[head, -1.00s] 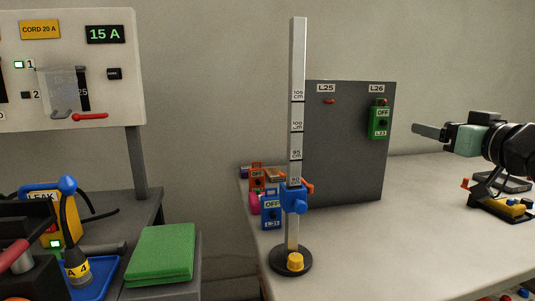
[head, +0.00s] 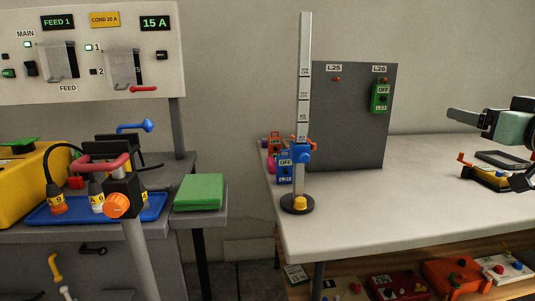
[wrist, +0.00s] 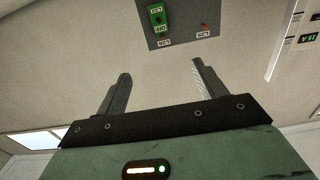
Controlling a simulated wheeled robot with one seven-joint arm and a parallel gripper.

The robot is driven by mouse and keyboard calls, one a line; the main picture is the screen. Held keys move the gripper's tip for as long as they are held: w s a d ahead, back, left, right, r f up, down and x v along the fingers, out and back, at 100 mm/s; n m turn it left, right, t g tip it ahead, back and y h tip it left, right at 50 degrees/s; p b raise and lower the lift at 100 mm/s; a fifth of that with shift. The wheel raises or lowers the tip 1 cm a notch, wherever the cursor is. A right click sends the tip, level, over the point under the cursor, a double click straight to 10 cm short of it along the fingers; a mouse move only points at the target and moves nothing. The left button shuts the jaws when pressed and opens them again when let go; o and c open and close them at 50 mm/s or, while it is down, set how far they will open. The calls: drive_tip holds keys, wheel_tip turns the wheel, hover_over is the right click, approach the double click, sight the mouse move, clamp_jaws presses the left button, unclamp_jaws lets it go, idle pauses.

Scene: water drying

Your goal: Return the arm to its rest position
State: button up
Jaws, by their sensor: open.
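My gripper (head: 464,117) is at the right of the head view, above the white table (head: 400,205), with its fingers pointing left. In the wrist view my gripper (wrist: 160,85) shows two grey fingers spread wide apart with nothing between them. The wrist view is tilted and shows the wall and the grey panel (wrist: 180,22) beyond the fingers. The rest of my arm is cut off by the right edge of the head view.
A tall graduated post (head: 303,110) on a round black base stands at the table's left corner. The grey panel (head: 345,130) with a green lock (head: 380,98) stands behind it. A yellow-and-black item (head: 487,177) lies below my arm. The table's middle is clear.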

drive_tip(key=a+f+n+g, duration=0.2)
drive_tip(key=a+f+g, duration=0.5)
drive_tip(key=a+f, duration=0.75)
drive_tip(key=s+a+f+n+g, duration=0.25)
drive_tip(key=s+a+g, duration=0.2)
drive_tip(key=s, duration=0.35)
drive_tip(key=s+a+f+n+g, duration=0.1)
drive_tip(key=s+a+f+g, duration=0.25)
drive_tip(key=s+a, duration=0.3)
drive_tip(key=s+a+f+n+g, duration=0.2)
drive_tip(key=s+a+f+g, duration=0.15)
drive_tip(key=s, duration=0.55)
wheel_tip(320, 180, up, 24)
drive_tip(key=w+p, duration=0.1)
drive_tip(key=p, duration=2.3)
drive_tip(key=shift+a, duration=0.15)
drive_tip(key=shift+w+f+t, duration=0.1)
drive_tip(key=shift+t, duration=0.15)
